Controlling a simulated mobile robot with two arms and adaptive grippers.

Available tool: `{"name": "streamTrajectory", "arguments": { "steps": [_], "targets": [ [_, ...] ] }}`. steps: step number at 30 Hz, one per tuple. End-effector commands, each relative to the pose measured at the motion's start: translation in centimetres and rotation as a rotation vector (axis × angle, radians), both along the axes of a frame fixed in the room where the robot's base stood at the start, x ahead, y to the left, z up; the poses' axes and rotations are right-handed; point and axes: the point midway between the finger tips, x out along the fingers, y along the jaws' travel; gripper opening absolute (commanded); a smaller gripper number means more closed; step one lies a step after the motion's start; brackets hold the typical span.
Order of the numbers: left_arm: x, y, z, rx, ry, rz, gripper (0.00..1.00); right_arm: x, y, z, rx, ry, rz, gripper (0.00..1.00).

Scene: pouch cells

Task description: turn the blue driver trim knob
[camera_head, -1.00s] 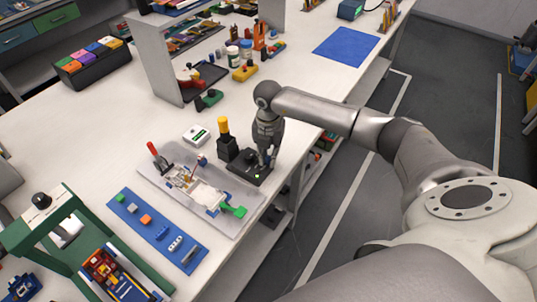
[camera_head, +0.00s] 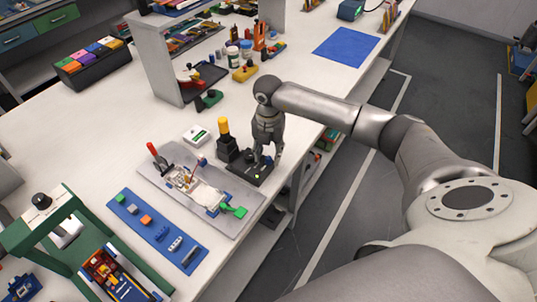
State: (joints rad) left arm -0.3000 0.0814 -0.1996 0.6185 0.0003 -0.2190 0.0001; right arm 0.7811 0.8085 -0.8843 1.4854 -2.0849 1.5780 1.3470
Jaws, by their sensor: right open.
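My left gripper is not in view.
A grey fixture tray (camera_head: 240,228) with a red-handled clamp and a green lever lies left of the device. A blue strip (camera_head: 150,232) with small parts and a green press frame (camera_head: 38,232) are further left. A white box (camera_head: 197,135) stands behind. The aisle is right of the table edge.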

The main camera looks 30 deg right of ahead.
Motion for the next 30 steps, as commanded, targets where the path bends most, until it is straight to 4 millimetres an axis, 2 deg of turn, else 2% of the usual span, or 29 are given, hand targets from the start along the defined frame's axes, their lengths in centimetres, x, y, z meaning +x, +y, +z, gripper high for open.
{"name": "streamTrajectory", "arguments": {
  "steps": [9,15,20,30],
  "targets": [
    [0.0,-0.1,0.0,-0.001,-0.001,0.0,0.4,0.1,-0.1,6.9,-0.002,-0.006,-0.001,0.41],
    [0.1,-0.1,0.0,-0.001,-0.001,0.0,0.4,0.1,0.0,9.7,-0.002,-0.003,0.0,0.41],
    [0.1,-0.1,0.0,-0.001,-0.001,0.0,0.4,0.0,0.0,10.5,-0.002,-0.001,0.0,0.41],
    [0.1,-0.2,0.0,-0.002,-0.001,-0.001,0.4,0.0,0.0,10.5,-0.002,-0.001,0.0,0.41]
  ]
}}
